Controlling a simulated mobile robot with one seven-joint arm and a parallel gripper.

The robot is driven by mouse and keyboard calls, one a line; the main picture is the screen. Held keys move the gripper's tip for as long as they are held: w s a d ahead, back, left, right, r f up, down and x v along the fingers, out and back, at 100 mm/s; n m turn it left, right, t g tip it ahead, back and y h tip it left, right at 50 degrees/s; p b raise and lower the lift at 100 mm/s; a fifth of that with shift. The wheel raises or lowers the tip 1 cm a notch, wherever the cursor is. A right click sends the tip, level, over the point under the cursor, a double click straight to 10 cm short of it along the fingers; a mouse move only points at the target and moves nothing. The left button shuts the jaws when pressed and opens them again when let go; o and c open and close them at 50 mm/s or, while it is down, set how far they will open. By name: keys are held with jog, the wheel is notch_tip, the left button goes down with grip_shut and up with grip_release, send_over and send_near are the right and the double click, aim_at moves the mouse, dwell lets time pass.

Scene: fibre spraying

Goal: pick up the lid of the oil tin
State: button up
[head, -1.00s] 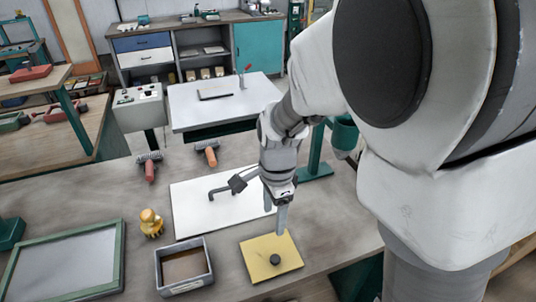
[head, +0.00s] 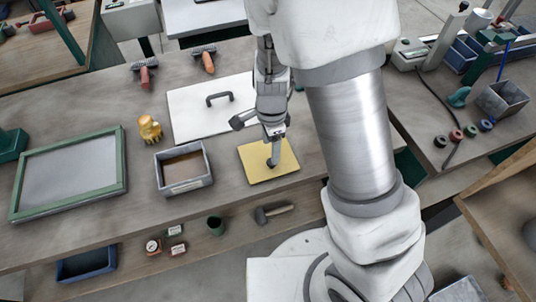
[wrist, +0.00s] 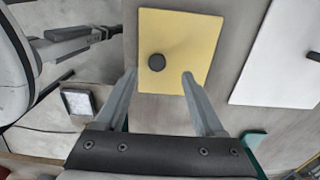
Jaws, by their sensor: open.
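In the head view my gripper (head: 272,160) hangs over the lid and partly hides the knob. A grey open tin (head: 187,186) with brown contents stands left of the lid.
A white board with a dark handle (head: 190,125) lies behind the lid. A yellow knobbed object (head: 149,128) and a green-framed screen (head: 70,172) are to the left. A hammer (head: 272,213) and a dark cup (head: 216,225) lie nearer, below the bench edge.

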aim_at(268, 156)
jog(key=f, duration=0.4)
jog(key=shift+s+d+f, duration=0.15)
jog(key=shift+s+d, duration=0.05)
jog(key=shift+s, duration=0.05)
jog(key=shift+f+b, duration=0.3)
jog(key=shift+f, duration=0.25)
grip_shut()
